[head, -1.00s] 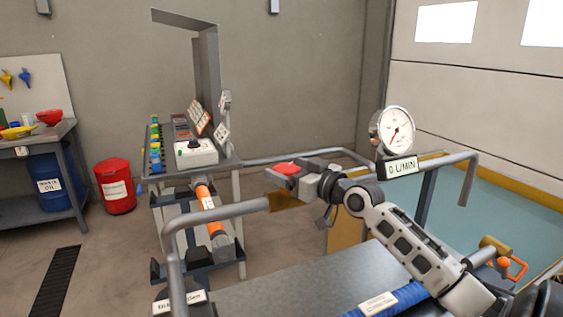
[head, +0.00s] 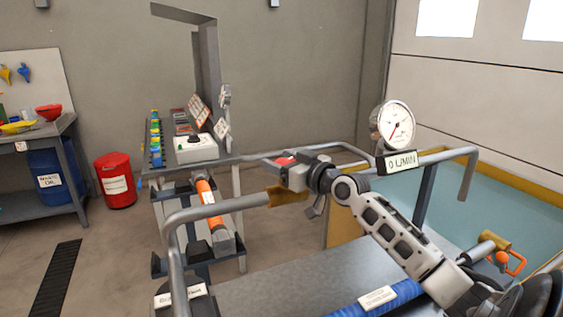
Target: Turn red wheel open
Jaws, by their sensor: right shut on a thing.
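The red wheel (head: 284,161) shows as a small red patch at the jaws of my right gripper (head: 280,166), near the pipe rail. My right gripper is shut on it, and the gripper body and wrist hide most of the wheel. A brass-coloured part (head: 287,197) sits just below the gripper on the pipe (head: 228,206). My left gripper is not in view.
A grey bench with a white switch box (head: 195,149) stands behind on the left. A red drum (head: 116,181) and a blue drum (head: 55,175) stand further left. A blue hose (head: 408,291) and an orange handle (head: 515,263) are at the lower right. The floor at left is open.

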